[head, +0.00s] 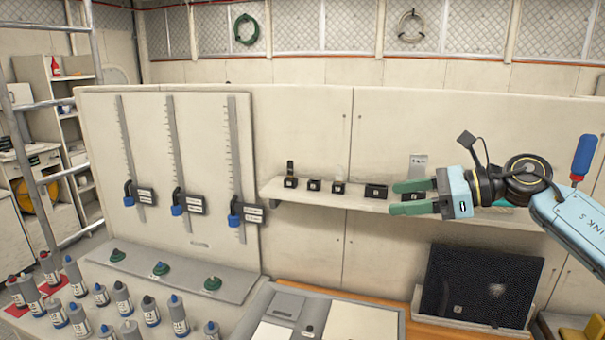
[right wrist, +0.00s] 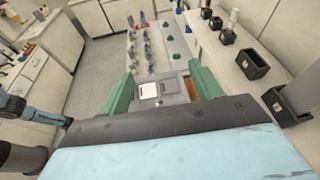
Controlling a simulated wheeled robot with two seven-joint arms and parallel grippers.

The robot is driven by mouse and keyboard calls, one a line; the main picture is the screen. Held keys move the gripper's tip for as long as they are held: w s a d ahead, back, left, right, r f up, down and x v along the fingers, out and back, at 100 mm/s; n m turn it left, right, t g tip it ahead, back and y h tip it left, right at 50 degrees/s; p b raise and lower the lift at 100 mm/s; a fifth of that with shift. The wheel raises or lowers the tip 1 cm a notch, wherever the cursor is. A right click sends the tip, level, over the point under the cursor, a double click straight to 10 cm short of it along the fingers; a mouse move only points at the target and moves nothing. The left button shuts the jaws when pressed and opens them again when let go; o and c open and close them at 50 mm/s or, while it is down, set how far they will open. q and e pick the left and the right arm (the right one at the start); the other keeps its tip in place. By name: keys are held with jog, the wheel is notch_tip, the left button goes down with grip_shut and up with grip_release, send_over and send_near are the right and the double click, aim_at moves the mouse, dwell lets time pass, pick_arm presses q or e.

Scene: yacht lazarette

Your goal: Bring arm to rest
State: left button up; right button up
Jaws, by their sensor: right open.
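My right gripper (head: 408,197) reaches in from the right in the head view, with its green fingers pointing left. It is open and empty, in front of the wall shelf (head: 330,198) and overlapping it in the picture. In the right wrist view, the open right gripper (right wrist: 164,82) shows its two green fingers wide apart, with only the distant bench between them. My left gripper does not show in the head view. A blue and dark arm part, likely mine, shows at the left edge of the right wrist view.
Small black bins (head: 376,191) stand on the shelf. Several bottles (head: 122,297) crowd the bench at lower left, near green knobs (head: 161,268). A dark panel (head: 482,285) leans below the gripper. A ladder (head: 50,150) stands at left. Open floor (right wrist: 95,75) shows in the right wrist view.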

jog(key=s+a+f+m+t+y, duration=0.25)
jog(key=a+m+t, duration=0.55)
jog(key=m, duration=0.5)
jog(key=s+d+f+m+t+h, duration=0.2)
jog(key=s+d+f+m+h, duration=0.15)
jog(key=f+m+h, duration=0.65)
jog(key=s+d+f+m+t+h, duration=0.1)
jog(key=s+d+f+m+h, duration=0.35)
jog(key=m, duration=1.05)
jog(key=s+d+f+m+g+h, duration=0.1)
jog(key=s+f+m+g, duration=0.45)
jog(key=s+f, duration=0.55)
jog(key=s+d+f+m+g, duration=0.1)
jog(key=s+f+m+g, duration=0.5)
jog(key=s, duration=0.9)
notch_tip(320, 180, down, 29)
jog(key=s+n+g+b, duration=0.2)
jog(key=g+b, duration=0.1)
jog(key=b, duration=0.1)
pick_arm(q)
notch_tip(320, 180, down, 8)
jog(key=b, duration=0.4)
pick_arm(e)
jog(key=s+d+f+g, duration=0.1)
jog(key=s+d+f, duration=0.2)
jog(key=s+f, duration=1.3)
notch_tip(320, 180, down, 4)
jog(key=shift+s, duration=0.15)
